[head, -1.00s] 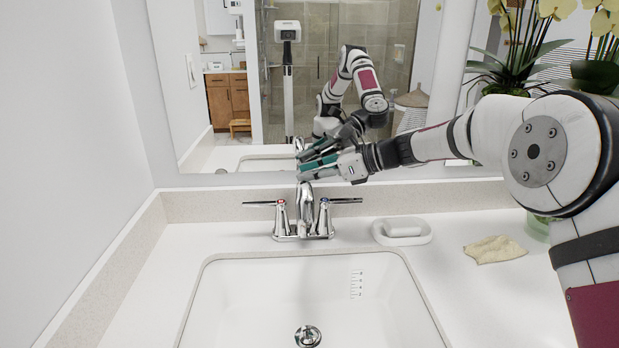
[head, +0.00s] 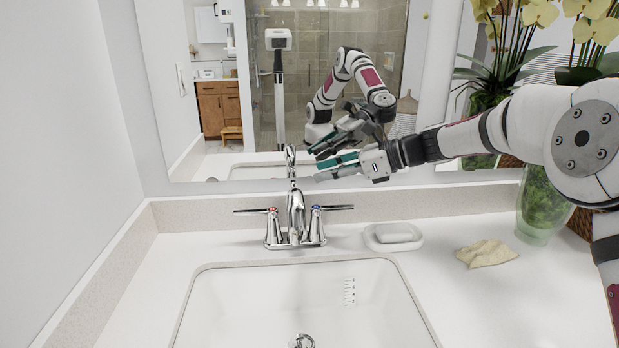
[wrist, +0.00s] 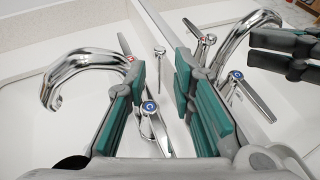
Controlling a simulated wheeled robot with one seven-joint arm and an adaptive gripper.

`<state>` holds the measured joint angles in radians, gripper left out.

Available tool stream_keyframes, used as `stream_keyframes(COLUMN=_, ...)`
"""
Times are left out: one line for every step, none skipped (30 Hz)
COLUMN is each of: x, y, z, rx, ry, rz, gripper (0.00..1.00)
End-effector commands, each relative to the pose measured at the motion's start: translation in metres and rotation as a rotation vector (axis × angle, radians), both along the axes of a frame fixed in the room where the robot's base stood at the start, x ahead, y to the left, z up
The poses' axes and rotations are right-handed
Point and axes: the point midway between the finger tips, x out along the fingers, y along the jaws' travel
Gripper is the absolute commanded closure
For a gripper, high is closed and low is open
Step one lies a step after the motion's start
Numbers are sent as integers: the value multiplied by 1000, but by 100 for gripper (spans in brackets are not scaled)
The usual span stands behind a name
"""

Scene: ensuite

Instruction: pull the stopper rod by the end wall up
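The stopper rod (wrist: 160,65) is a thin chrome rod with a small round knob. It stands upright behind the faucet in the wrist view, between faucet and mirror. In the head view I cannot make it out behind the faucet (head: 296,215). My gripper (head: 317,168) is open and empty, above and to the right of the faucet in the head view. In the wrist view its teal-padded fingers (wrist: 160,80) are spread, and the rod shows in the gap between them, apart from both. The drain stopper (head: 302,341) is partly cut off at the lower edge.
The mirror (head: 230,110) rises close behind the faucet and reflects my arm. The end wall (head: 60,150) is on the left. A soap dish (head: 392,237), a cloth (head: 487,254) and a plant vase (head: 543,205) stand to the right of the basin (head: 300,300).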

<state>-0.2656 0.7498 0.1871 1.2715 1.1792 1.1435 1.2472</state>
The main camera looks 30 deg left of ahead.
Motion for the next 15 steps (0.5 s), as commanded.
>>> stream_keyframes(x=2, y=-10, z=4, rx=0, ry=0, rz=-3, gripper=77)
stream_keyframes(x=3, y=-16, z=6, rx=0, ry=-2, rz=-4, gripper=77)
stream_keyframes(x=4, y=-22, z=9, rx=-1, ry=-1, rz=-2, gripper=77)
stream_keyframes(x=4, y=-26, z=11, rx=-1, ry=-1, rz=-2, gripper=77)
stream_keyframes(x=5, y=-30, z=12, rx=-1, ry=0, rz=-2, gripper=77)
stream_keyframes(x=6, y=-34, z=14, rx=-1, ry=-1, rz=-2, gripper=77)
stream_keyframes(x=6, y=-37, z=15, rx=0, ry=0, rz=-1, gripper=77)
stream_keyframes(x=6, y=-39, z=16, rx=0, ry=0, rz=-1, gripper=77)
stream_keyframes(x=7, y=-42, z=18, rx=0, ry=0, rz=0, gripper=77)
stream_keyframes(x=7, y=-44, z=18, rx=0, ry=0, rz=0, gripper=77)
stream_keyframes(x=7, y=-45, z=19, rx=0, ry=0, rz=0, gripper=77)
stream_keyframes(x=7, y=-47, z=19, rx=0, ry=0, rz=0, gripper=77)
stream_keyframes(x=7, y=-47, z=20, rx=0, ry=0, rz=0, gripper=77)
stream_keyframes(x=7, y=-47, z=20, rx=0, ry=0, rz=0, gripper=77)
stream_keyframes(x=7, y=-48, z=20, rx=0, ry=0, rz=0, gripper=77)
